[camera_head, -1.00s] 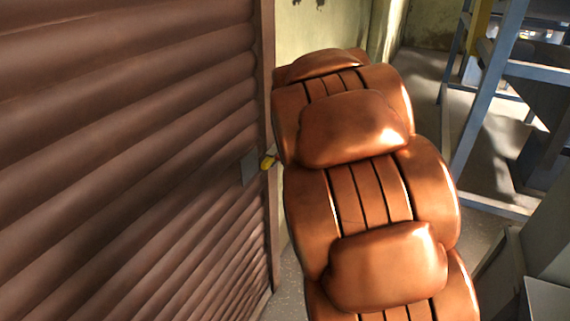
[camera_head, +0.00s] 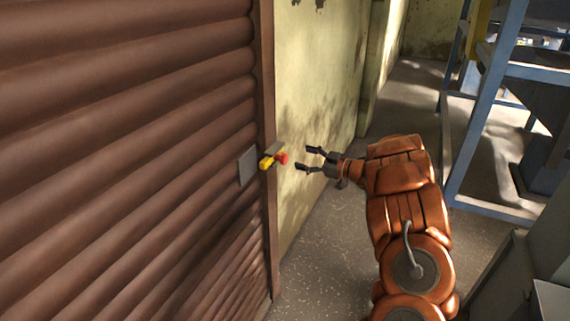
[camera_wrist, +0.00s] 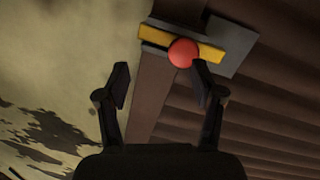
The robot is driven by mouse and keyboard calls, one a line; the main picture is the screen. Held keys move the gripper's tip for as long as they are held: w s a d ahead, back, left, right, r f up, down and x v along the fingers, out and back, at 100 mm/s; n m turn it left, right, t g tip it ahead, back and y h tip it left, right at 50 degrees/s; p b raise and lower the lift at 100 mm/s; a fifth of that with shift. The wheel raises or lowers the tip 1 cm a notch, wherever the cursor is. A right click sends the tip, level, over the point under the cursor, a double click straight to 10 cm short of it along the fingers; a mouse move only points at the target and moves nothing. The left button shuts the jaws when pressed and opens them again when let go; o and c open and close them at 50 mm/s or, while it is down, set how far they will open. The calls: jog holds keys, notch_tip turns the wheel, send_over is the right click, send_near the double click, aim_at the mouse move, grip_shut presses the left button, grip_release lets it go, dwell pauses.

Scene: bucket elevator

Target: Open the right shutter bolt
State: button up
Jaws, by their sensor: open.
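The shutter bolt is a yellow bar (camera_head: 266,163) with a red knob (camera_head: 283,158), on the right edge of the brown roller shutter (camera_head: 130,150). A grey plate (camera_head: 247,167) sits beside it on the shutter. My gripper (camera_head: 307,158) is open and empty, a short way to the right of the knob, with its fingers pointing at it. In the wrist view, the red knob (camera_wrist: 183,53) and yellow bar (camera_wrist: 205,47) show beyond the fingertips. The knob lies nearer the right finger, whose tip overlaps its lower edge in the picture. My gripper (camera_wrist: 158,82) appears apart from the bolt.
A yellowish wall (camera_head: 318,80) stands right of the shutter's brown frame (camera_head: 268,215). A blue metal frame (camera_head: 487,105) stands at the right, with a grey box (camera_head: 550,305) at the lower right. Speckled floor (camera_head: 325,250) is free between the wall and my arm.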

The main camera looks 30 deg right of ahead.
aim_at(286, 160)
jog(key=shift+w+a+f+n+y+p, duration=0.1)
jog(key=shift+w+a+f+y+p, duration=0.2)
jog(key=shift+w+a, duration=0.55)
jog(key=shift+w+a+f+n+y+p, duration=0.1)
jog(key=shift+w+a+y, duration=0.25)
jog(key=shift+w+a, duration=0.45)
jog(key=shift+w+a+f+n+y+p, duration=0.15)
jog(key=shift+w+a+y, duration=0.3)
jog(key=shift+a, duration=0.65)
jog(key=shift+w, duration=0.1)
jog(key=shift+c, duration=0.3)
grip_shut()
